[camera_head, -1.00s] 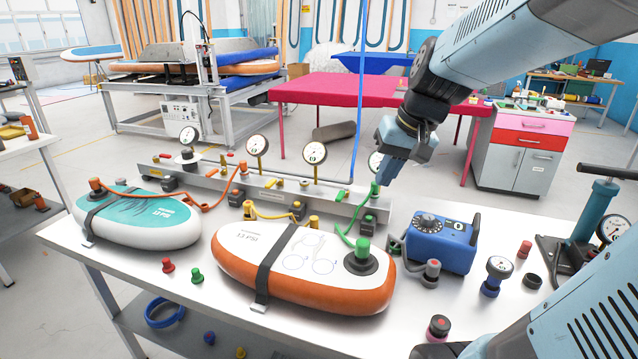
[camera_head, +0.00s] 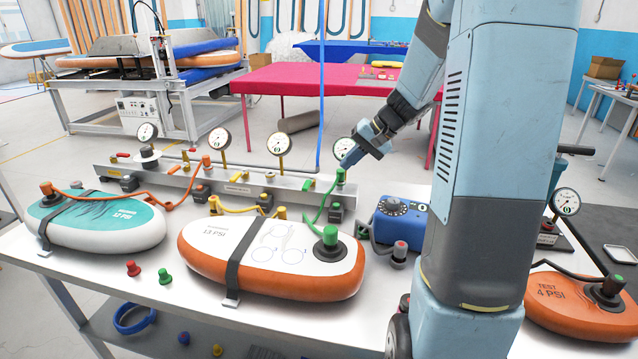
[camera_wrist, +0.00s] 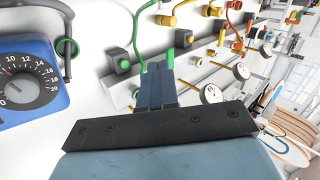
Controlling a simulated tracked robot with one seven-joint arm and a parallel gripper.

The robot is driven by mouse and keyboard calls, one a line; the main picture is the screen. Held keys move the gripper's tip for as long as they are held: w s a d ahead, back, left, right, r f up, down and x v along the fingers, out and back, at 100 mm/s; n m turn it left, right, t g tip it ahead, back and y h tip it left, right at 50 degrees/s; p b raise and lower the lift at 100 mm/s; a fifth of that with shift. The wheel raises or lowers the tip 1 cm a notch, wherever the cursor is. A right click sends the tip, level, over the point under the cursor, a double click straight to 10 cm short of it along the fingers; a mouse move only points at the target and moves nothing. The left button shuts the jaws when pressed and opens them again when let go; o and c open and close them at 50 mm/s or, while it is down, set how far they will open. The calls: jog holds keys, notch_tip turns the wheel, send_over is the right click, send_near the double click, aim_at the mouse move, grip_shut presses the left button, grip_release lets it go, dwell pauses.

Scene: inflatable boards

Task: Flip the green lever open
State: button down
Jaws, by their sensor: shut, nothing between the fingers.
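A metal manifold rail (camera_head: 225,188) with coloured levers, hoses and gauges runs along the back of the white bench. A small green lever (camera_head: 308,184) is on its top near the right end. A green fitting (camera_head: 340,175) stands at the end, right of the lever. My gripper (camera_head: 347,163) is shut and empty, its tips just above and beside that fitting. In the wrist view the closed fingers (camera_wrist: 160,68) point at the rail, and a green piece (camera_wrist: 170,53) shows just past the tips. I cannot tell there whether it is lever or fitting, or whether it is touched.
A green hose (camera_head: 319,213) runs from the rail to a plug on the strapped orange and white board (camera_head: 215,240). A blue dial box (camera_head: 400,218) stands right of the rail. A gauge (camera_head: 345,148) rises behind the gripper. My arm hides part of the bench at right.

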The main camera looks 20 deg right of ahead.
aim_at(309, 182)
jog(key=w+d+f+m+t+y, duration=0.1)
jog(key=w+d+f, duration=0.3)
jog(key=shift+w+d+f, duration=0.3)
jog(key=shift+d+f, duration=0.05)
jog(key=x, duration=1)
jog(key=shift+w+a, duration=0.5)
jog(key=shift+a, duration=0.4)
jog(key=shift+w+a, duration=0.5)
jog(key=shift+a, duration=0.35)
jog(key=shift+d+m, duration=0.15)
jog(key=shift+m, duration=0.15)
